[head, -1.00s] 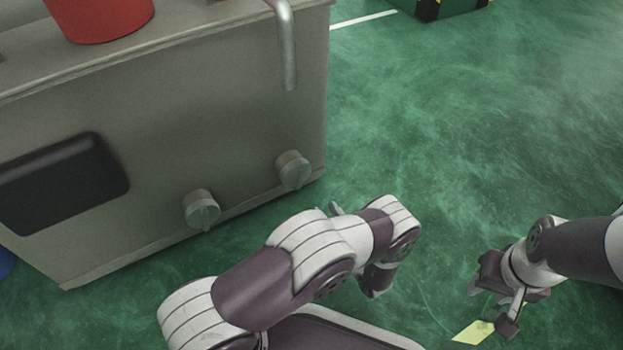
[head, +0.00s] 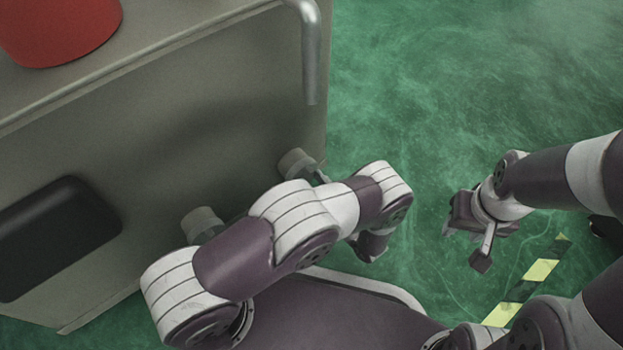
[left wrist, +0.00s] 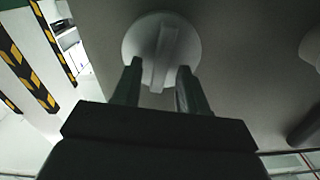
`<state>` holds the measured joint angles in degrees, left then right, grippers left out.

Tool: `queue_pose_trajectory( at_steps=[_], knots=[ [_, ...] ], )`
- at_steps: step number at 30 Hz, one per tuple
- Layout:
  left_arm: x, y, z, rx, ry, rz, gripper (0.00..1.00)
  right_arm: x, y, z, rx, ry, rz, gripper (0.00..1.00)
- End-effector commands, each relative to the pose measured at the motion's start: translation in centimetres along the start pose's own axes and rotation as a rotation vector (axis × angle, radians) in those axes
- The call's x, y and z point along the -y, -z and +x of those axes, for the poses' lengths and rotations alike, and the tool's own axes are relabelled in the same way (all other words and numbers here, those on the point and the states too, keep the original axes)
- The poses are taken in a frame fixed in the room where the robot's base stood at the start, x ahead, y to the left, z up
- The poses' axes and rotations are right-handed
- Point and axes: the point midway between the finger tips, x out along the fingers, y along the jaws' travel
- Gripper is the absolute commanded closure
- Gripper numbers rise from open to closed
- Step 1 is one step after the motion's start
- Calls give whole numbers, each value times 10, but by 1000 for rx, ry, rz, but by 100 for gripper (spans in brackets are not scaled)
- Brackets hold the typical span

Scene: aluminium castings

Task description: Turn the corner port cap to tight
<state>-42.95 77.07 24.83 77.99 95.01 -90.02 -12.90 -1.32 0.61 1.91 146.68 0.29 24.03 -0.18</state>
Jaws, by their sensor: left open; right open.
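The corner port cap (head: 294,163) is a grey round knob low on the cabinet's front, near its right edge. In the left wrist view the cap (left wrist: 137,37) is a pale disc with a raised straight grip bar (left wrist: 162,55). My left gripper (left wrist: 158,75) is open, with one finger on each side of the bar and visible gaps between. In the head view my left gripper (head: 318,174) is at the cap, mostly hidden by my arm. My right gripper (head: 464,246) is open and empty above the floor, away from the cabinet.
A second cap (head: 201,221) sits to the left on the grey cabinet (head: 180,130), partly behind my left arm. A bent metal pipe (head: 309,60) hangs above the corner cap. A black panel (head: 55,235) and red container (head: 60,28) are left.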

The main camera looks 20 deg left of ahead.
Motion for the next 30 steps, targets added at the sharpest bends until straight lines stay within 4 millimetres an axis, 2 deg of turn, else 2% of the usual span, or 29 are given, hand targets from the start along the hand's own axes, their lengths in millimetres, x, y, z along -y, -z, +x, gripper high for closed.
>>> queue_pose_trajectory(
  at_steps=[2,3,5,6,19,30],
  knots=[
    [0,0,0,0,0,0,61,0,0,0,0,0,0,57],
    [0,0,0,0,0,0,74,0,0,0,0,0,0,57],
    [0,0,0,0,0,0,93,0,0,0,0,0,0,57],
    [0,0,0,0,0,0,100,0,0,0,0,0,0,57],
    [-1,0,0,0,0,64,100,0,0,-1,0,0,0,57],
    [-4,0,0,0,0,356,100,0,0,-3,0,0,0,57]
  ],
)
